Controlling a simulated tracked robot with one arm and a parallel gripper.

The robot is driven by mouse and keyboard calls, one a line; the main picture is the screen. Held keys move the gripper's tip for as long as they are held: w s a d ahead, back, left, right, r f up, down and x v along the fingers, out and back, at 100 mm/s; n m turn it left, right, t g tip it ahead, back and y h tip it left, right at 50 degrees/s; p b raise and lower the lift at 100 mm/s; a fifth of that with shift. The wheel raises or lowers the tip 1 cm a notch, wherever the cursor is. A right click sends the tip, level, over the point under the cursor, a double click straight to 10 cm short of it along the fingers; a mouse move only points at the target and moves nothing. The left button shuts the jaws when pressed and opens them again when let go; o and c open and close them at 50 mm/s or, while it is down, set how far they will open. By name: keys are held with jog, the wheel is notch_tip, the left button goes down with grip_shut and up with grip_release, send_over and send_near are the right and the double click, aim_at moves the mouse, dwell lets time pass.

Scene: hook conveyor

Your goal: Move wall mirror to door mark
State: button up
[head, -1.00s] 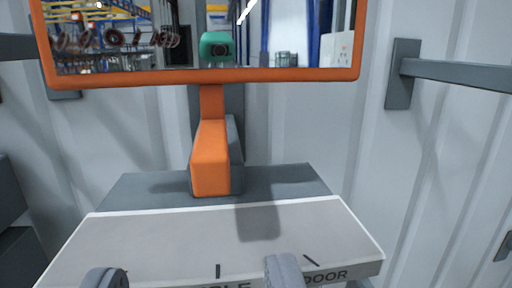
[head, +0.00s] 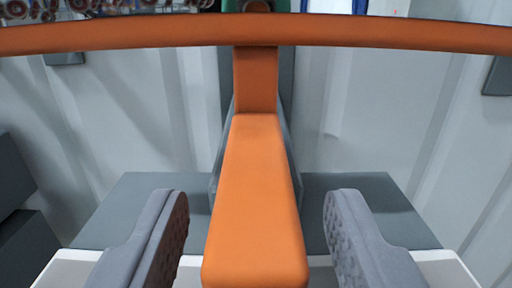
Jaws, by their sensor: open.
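The wall mirror (head: 350,33) has an orange frame that runs across the top of the head view. Its glass is mostly cut off above. An orange handle (head: 255,205) hangs from the frame and reaches toward me, in front of a grey mount. My gripper (head: 256,225) is open. Its two grey padded fingers stand on either side of the handle, with a gap on both sides. The marked plate (head: 68,268) below shows only as pale corners at the bottom. The door mark is not visible now, hidden or out of frame.
A dark grey ledge (head: 130,215) lies behind the plate, under the handle. A corrugated pale wall (head: 400,110) stands behind. Dark grey blocks (head: 15,165) are at the left edge, and a dark bracket (head: 497,75) is on the wall at the right.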

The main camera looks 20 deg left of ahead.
jog(key=shift+p+x, duration=0.3)
jog(key=shift+x, duration=0.9)
grip_shut()
